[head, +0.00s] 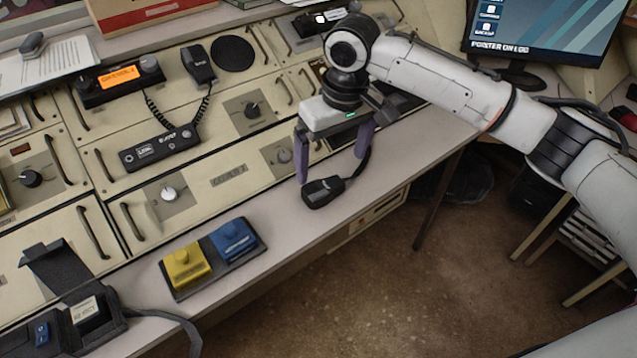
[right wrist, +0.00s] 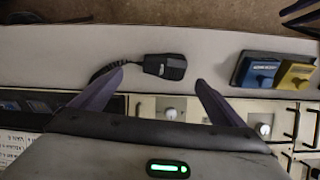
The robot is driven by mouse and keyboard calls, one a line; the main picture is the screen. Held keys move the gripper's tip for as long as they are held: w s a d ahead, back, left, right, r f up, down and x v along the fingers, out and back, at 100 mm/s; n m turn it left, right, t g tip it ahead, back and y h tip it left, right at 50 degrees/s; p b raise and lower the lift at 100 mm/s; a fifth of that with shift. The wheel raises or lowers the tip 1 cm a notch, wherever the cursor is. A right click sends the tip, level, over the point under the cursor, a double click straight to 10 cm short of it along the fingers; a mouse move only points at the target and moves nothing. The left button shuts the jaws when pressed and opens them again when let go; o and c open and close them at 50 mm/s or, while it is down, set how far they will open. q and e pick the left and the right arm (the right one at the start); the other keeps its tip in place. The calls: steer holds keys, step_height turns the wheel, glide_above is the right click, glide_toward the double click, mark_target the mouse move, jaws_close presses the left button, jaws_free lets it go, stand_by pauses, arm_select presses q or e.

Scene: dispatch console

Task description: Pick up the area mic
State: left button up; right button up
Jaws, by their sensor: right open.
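A black hand mic (head: 325,191) with a cord lies on the desk's front ledge. It also shows in the right wrist view (right wrist: 165,66), ahead of the fingertips and roughly between them, its cord running left behind one finger. My right gripper (head: 333,164) is open, its two purple fingers pointing down near this mic; it holds nothing. It also shows open in the right wrist view (right wrist: 160,80). A second black mic (head: 199,65) with a coiled cord sits higher on the sloped panel. I cannot read which one is labelled area.
A yellow button (head: 185,268) and a blue button (head: 233,242) share a dark base on the ledge left of the nearer mic. Knobs and raised handles (head: 95,232) cover the panel. A monitor (head: 548,32) stands back right. The ledge around the nearer mic is mostly clear.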

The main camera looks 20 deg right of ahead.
mark_target(324, 187)
step_height(324, 187, down, 2)
steer(key=shift+a+f, duration=0.1)
steer(key=shift+f, duration=0.05)
steer(key=f, duration=0.3)
steer(key=a+f, duration=0.1)
steer(key=f, duration=0.1)
steer(key=shift+w+f+b, duration=0.25)
steer(key=shift+w+b, duration=0.1)
steer(key=shift+w, duration=0.05)
steer(key=shift+r, duration=0.1)
steer(key=c, duration=1.2)
